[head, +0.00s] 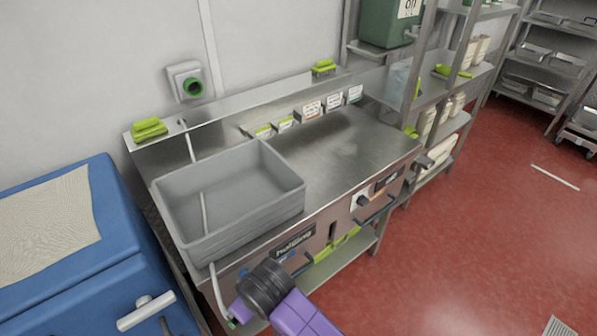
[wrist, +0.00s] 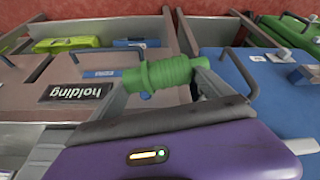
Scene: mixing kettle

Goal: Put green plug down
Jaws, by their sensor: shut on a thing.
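A ribbed green plug (wrist: 168,74) sits between the two fingers of my gripper (wrist: 170,85) in the wrist view. My gripper is shut on it, in front of the metal unit marked "holding". In the head view my purple and black gripper (head: 240,315) is low at the front of the metal counter, off its front edge. A small bit of the green plug (head: 232,322) shows there, at the lower end of a white cord (head: 216,290). Most of the plug is hidden in that view.
A grey bin (head: 240,222) stands on the left of the metal counter (head: 350,145); the counter's right side is mostly clear. A grey wall socket with a green ring (head: 186,82) is above. A blue machine (head: 130,230) stands at left. Shelves (head: 445,90) stand at right.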

